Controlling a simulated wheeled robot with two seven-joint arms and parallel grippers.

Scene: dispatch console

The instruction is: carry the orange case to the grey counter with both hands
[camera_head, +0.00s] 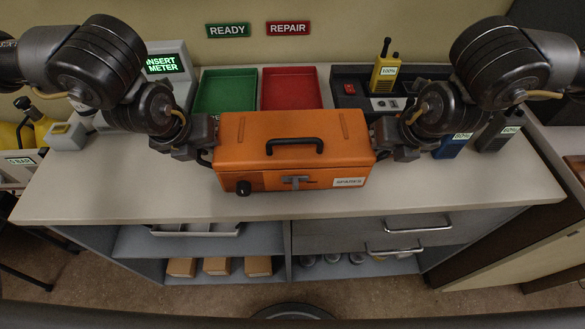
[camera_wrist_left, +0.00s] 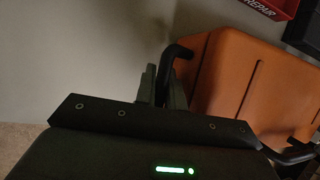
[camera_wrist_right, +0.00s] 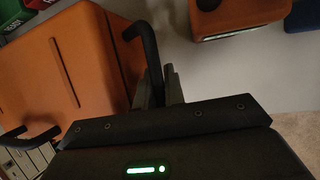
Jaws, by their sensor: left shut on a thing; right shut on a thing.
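The orange case (camera_head: 300,150) has a black top handle, a front latch and a "SPARES" label. It is level over the grey counter (camera_head: 120,190), near its front middle; I cannot tell if it touches the top. My left gripper (camera_head: 205,155) is shut on the dark handle at the case's left end; that handle also shows in the left wrist view (camera_wrist_left: 178,52). My right gripper (camera_head: 382,150) is shut on the handle at the right end, which shows in the right wrist view (camera_wrist_right: 148,45). The fingertips are partly hidden in the head view.
Behind the case are a green tray (camera_head: 226,90), a red tray (camera_head: 291,88) and a dark charger with a yellow radio (camera_head: 386,72). A meter display (camera_head: 168,65) stands at back left. The counter's front left is clear.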

